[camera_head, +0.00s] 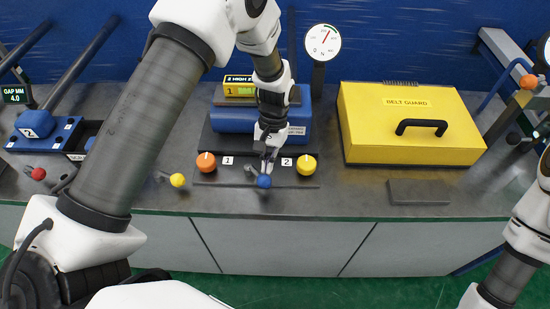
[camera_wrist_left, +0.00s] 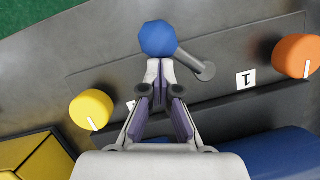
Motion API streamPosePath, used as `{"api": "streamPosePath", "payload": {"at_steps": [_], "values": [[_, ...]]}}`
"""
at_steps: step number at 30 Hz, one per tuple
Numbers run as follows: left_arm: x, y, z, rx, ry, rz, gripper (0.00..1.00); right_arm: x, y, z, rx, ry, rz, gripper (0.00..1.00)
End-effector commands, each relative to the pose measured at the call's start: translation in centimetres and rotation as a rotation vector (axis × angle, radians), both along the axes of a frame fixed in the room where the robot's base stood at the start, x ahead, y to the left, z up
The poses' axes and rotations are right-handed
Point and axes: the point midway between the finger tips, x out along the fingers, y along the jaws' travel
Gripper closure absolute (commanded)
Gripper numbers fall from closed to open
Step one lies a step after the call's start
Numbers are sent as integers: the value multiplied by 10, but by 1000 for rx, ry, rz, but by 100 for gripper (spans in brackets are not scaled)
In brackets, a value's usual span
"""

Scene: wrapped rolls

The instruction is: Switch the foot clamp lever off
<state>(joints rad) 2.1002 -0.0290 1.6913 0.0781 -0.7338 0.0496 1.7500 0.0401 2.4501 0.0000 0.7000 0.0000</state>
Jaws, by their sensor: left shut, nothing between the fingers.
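A lever with a blue ball end (camera_head: 264,182) sits on the front panel of the bench, between an orange knob (camera_head: 206,161) and a yellow knob (camera_head: 307,164). No readable label names it as the foot clamp lever. My left gripper (camera_head: 266,170) is shut and empty, pointing down at the ball. In the left wrist view the blue ball (camera_wrist_left: 158,37) lies just beyond the fingertips (camera_wrist_left: 160,72); I cannot tell whether they touch. Its grey arm (camera_wrist_left: 192,58) runs down-right to a pivot. My right gripper is out of view.
A lever with a yellow ball (camera_head: 177,180) and one with a red ball (camera_head: 38,174) stand further left. A yellow belt guard (camera_head: 405,150) with a black handle sits to the right. A dial gauge (camera_head: 323,42) stands behind.

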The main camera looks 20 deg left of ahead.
Motion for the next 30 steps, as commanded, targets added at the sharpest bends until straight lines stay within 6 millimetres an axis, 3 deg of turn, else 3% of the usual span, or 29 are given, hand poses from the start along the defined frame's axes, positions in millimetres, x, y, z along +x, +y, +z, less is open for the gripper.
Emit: {"api": "streamPosePath", "payload": {"at_steps": [18,30], "values": [[-30,6,1,0,4,-548,100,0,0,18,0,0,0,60],[-38,11,0,-1,3,-601,100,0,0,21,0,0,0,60]]}}
